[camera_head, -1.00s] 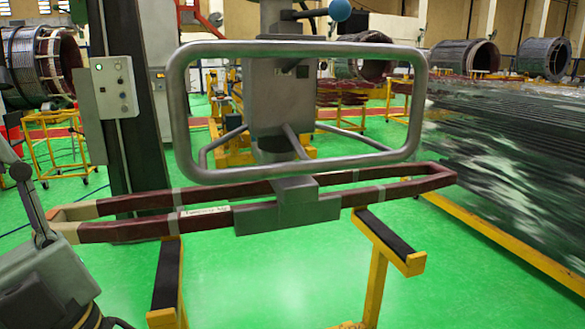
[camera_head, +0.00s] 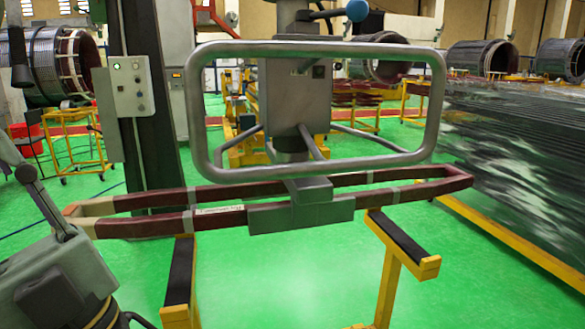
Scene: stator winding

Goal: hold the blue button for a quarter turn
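A grey control box (camera_head: 131,86) is fixed to the dark upright column (camera_head: 145,110) at the left. It carries a small green light and a few small buttons on its face. They are too small for me to tell which one is blue. A long dark-red coil loop (camera_head: 250,215) lies level behind and below a grey rounded tube frame (camera_head: 315,172), with a grey block (camera_head: 300,214) at its front side. My gripper is not in view.
Yellow stands with black pads (camera_head: 398,237) stand under the coil. A grey machine part with a lever (camera_head: 50,215) fills the lower left. A blue ball (camera_head: 357,10) shows at the top. A dark object (camera_head: 18,60), unclear to me, hangs at the upper left.

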